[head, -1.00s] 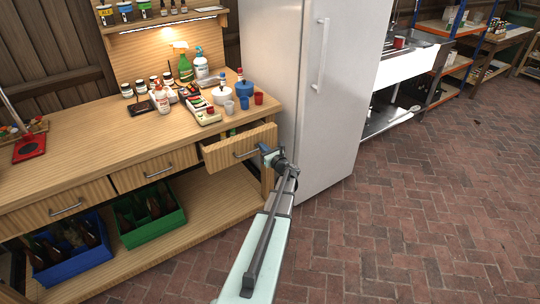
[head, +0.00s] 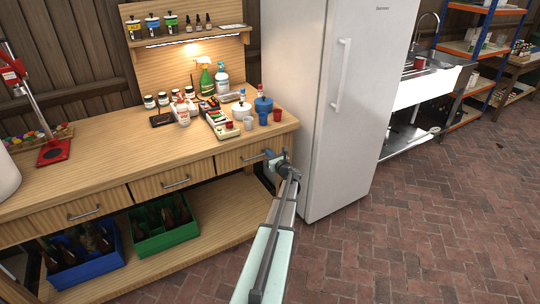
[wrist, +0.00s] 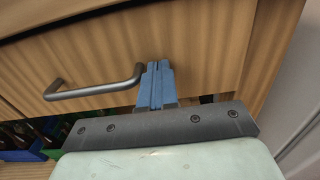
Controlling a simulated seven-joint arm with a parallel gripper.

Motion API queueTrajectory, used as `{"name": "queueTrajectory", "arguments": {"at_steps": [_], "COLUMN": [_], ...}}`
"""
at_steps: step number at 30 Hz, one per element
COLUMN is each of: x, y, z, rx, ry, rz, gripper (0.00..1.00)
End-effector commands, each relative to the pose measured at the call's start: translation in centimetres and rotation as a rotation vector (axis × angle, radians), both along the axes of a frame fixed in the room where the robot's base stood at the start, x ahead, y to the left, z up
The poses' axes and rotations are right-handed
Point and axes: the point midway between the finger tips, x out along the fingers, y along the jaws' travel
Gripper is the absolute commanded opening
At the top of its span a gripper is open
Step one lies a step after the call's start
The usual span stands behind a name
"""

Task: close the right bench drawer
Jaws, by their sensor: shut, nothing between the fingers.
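The right bench drawer (head: 232,158) is at the right end of the wooden bench. Its front looks flush, or nearly so, with the drawer fronts beside it. My gripper (head: 272,155) is at the right part of this drawer front. In the wrist view the gripper's blue fingers (wrist: 155,84) are together and empty, with their tips against or very close to the wooden front (wrist: 200,45). They are just right of the grey bar handle (wrist: 95,90), whose right end is beside the fingers. I cannot tell whether they touch the handle.
The middle drawer (head: 172,181) and left drawer (head: 82,213) look shut. Bottles and cups stand on the bench top (head: 110,138). A white fridge (head: 330,110) stands close to the right. Green (head: 165,240) and blue (head: 98,270) crates sit on the lower shelf. The brick floor is open at the right.

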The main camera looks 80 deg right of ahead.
Motion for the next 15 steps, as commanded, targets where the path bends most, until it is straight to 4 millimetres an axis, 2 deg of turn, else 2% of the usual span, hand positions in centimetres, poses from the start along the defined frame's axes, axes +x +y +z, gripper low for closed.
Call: {"name": "queueTrajectory", "arguments": {"at_steps": [1,9,15], "x": [0.59,0.83,0.17], "y": [-0.65,-0.91,-0.23], "z": [0.15,0.23,0.31], "rx": [-0.004,-0.004,-0.005], "ry": [-0.004,-0.006,-0.006], "rz": [0.004,0.006,0.006], "gripper": [0.0,0.0,0.0]}}
